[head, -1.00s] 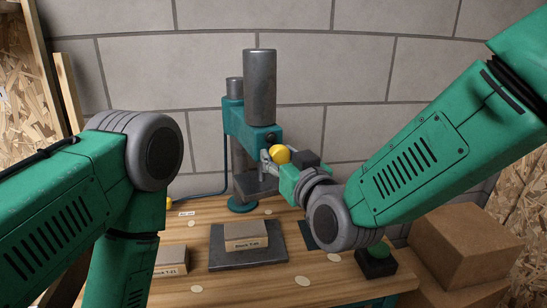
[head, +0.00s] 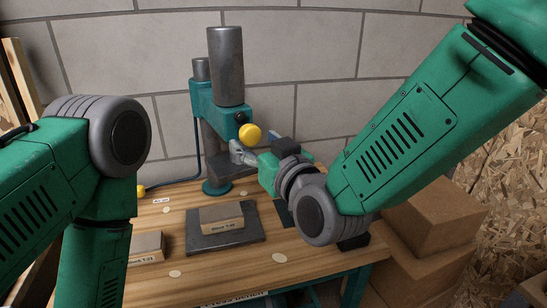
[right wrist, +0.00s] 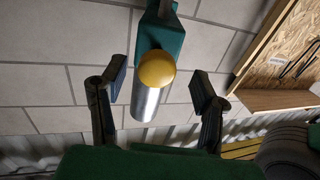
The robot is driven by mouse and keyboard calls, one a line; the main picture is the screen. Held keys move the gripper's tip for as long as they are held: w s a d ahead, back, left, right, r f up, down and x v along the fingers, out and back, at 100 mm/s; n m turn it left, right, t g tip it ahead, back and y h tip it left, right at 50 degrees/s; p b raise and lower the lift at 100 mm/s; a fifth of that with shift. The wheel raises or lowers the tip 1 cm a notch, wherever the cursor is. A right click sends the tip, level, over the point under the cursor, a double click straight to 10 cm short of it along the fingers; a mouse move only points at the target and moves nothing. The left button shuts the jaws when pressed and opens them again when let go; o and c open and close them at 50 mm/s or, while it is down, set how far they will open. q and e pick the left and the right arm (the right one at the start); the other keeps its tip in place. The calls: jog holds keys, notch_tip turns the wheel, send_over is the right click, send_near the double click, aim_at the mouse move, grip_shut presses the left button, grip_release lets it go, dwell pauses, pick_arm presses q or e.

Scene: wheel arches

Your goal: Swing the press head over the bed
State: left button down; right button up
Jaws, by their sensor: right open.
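The press head is a teal arm (head: 218,104) on a grey column, with a tall metal cylinder (head: 226,65) and a yellow knob (head: 250,134). It stands at the back of the bench. The bed appears to be the dark grey plate (head: 210,243), in front and to the right of the column, with a labelled block (head: 221,218) on it. My right gripper (head: 238,151) is open beside and just below the knob. In the right wrist view the knob (right wrist: 156,69) shows between the two spread fingers, not gripped. My left gripper is out of view; only its arm shows.
Another labelled block (head: 147,247) lies left of the plate on the wooden bench (head: 175,210). Cardboard boxes (head: 430,215) stand at the right. A block wall is close behind the press. Pale round discs lie on the bench.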

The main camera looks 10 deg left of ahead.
jog(key=v, duration=0.9)
jog(key=shift+w, duration=0.15)
